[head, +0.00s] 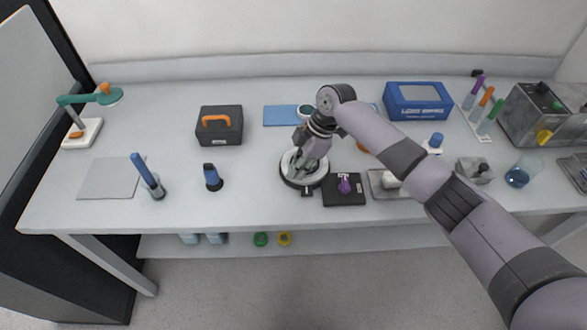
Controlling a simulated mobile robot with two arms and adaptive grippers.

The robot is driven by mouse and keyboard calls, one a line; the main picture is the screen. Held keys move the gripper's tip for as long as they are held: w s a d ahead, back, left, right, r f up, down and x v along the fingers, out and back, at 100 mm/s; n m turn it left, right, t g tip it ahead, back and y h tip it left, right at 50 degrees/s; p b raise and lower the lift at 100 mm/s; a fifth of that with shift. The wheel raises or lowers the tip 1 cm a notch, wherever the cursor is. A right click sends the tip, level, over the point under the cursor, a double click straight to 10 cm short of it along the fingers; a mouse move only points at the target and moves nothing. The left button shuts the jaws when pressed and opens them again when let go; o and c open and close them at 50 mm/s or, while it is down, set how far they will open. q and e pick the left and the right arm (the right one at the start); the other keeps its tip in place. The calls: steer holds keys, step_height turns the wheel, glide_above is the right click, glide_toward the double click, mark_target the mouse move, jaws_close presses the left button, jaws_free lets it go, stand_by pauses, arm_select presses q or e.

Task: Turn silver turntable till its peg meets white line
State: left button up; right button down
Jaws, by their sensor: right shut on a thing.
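The silver turntable (317,176) is a round disc with a dark rim near the front middle of the bench. My right gripper (300,168) reaches down over it from behind and is shut at its left part, on what appears to be its peg. The fingers cover the peg, so I cannot make out its exact place. A small dark block (307,191) sits at the front of the rim. I cannot make out the white line at this size. My left gripper is not in view.
A black plate with a purple knob (345,184) stands close to the turntable's right. A black box with an orange handle (219,125) and a blue case (417,101) are behind. Bench room is free left of the turntable.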

steer(key=shift+s+d+n+g+h+b, duration=0.2)
steer(key=shift+d+n+g+b, duration=0.15)
steer(key=shift+n+b, duration=0.4)
steer(key=shift+s+d+n+g+h+b, duration=0.1)
steer(key=shift+d+n+g+h+b, duration=0.2)
steer(key=shift+n+b, duration=0.45)
steer(key=shift+d+n+g+b, duration=0.2)
steer(key=shift+d+n+b, duration=0.2)
steer(key=shift+n, duration=0.4)
steer(key=shift+d+n+g+b, duration=0.15)
steer(key=shift+d+n+b, duration=0.25)
steer(key=shift+n, duration=0.4)
steer(key=shift+r+n, duration=0.1)
steer(key=shift+n, duration=0.2)
steer(key=c, duration=1.7)
jaws_free()
steer(key=shift+d+b, duration=0.1)
steer(key=shift+b, duration=0.2)
steer(key=shift+o, duration=0.2)
steer(key=v, duration=1.1)
steer(key=shift+w+r, duration=0.3)
steer(key=shift+r, duration=0.1)
